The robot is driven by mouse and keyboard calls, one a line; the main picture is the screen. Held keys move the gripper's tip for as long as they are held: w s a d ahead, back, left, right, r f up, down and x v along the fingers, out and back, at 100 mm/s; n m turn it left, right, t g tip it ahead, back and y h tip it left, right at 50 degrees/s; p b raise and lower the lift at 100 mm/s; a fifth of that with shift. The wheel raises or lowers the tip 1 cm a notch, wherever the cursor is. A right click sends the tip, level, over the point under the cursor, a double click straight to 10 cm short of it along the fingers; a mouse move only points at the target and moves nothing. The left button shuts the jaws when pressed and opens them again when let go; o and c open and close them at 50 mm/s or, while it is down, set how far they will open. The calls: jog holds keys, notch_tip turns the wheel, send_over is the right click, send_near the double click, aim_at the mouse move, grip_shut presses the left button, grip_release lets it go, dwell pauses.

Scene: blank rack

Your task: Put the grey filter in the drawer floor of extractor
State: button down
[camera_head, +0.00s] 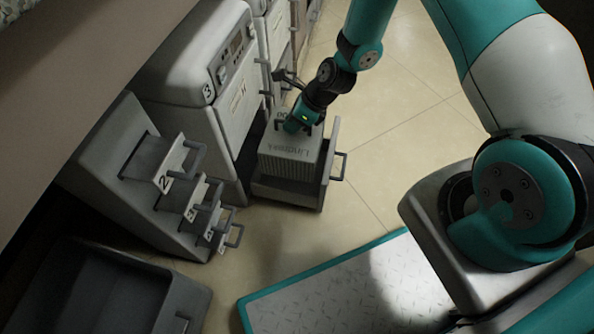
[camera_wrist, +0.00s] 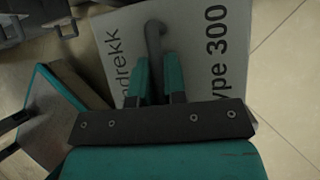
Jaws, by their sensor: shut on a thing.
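The grey filter (camera_head: 289,157) is a ribbed box with lettering on its side and a handle on top. Its top, with "Type 300" printed on it, fills much of the wrist view (camera_wrist: 195,22). My gripper (camera_head: 297,124) is over the filter, and in the wrist view its teal fingers (camera_wrist: 160,85) are shut on the dark handle (camera_wrist: 154,38). The extractor (camera_head: 233,100) is the pale machine marked 3. Its low drawer (camera_head: 292,195) is pulled open, and the filter is upright over or inside it. I cannot tell whether the filter touches the drawer floor, which it hides.
A grey cabinet (camera_head: 112,170) with several numbered, partly open small drawers stands left of the extractor. A dark bin (camera_head: 95,285) is at the lower left. More machines stand behind. The tiled floor (camera_head: 395,105) right of the drawer is clear.

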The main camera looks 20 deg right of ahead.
notch_tip(320, 180, down, 10)
jog(key=b, duration=0.6)
jog(key=shift+w+f, duration=0.15)
jog(key=shift+f, duration=0.05)
jog(key=shift+r, duration=0.15)
jog(key=c, duration=1.2)
grip_release()
jog(key=shift+o, duration=0.2)
